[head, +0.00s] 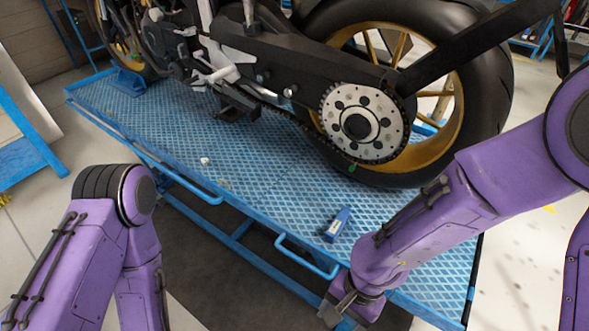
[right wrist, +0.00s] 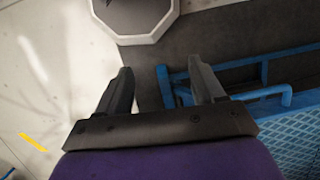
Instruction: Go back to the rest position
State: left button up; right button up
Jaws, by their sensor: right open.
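My right gripper (head: 346,301) is at the front edge of the blue lift platform in the head view, low and right of centre. In the right wrist view its two dark fingers (right wrist: 163,88) are spread apart with nothing between them. It points down past the platform edge toward the dark floor mat. My left arm comes in at the lower left of the head view, bent downward, and its gripper is out of the frame.
A motorcycle (head: 300,65) stands on the blue lift platform (head: 240,170). A small blue box (head: 338,223) lies on the platform beside my right forearm. Blue rails (head: 306,257) stick out along the front edge. A dark mat (head: 225,270) covers the floor in front.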

jog(key=d+f+t+h, duration=0.2)
jog(key=d+f+t, duration=0.1)
jog(key=d+f, duration=0.7)
jog(key=s+d+f+t+h, duration=0.2)
jog(key=s+d+f+h, duration=0.2)
jog(key=d, duration=0.6)
notch_tip(320, 180, down, 3)
jog(key=shift+s+d+r+n+t+b, duration=0.15)
jog(key=shift+s+d+n+t+b, duration=0.2)
jog(key=shift+s, duration=0.9)
jog(key=shift+c, duration=0.4)
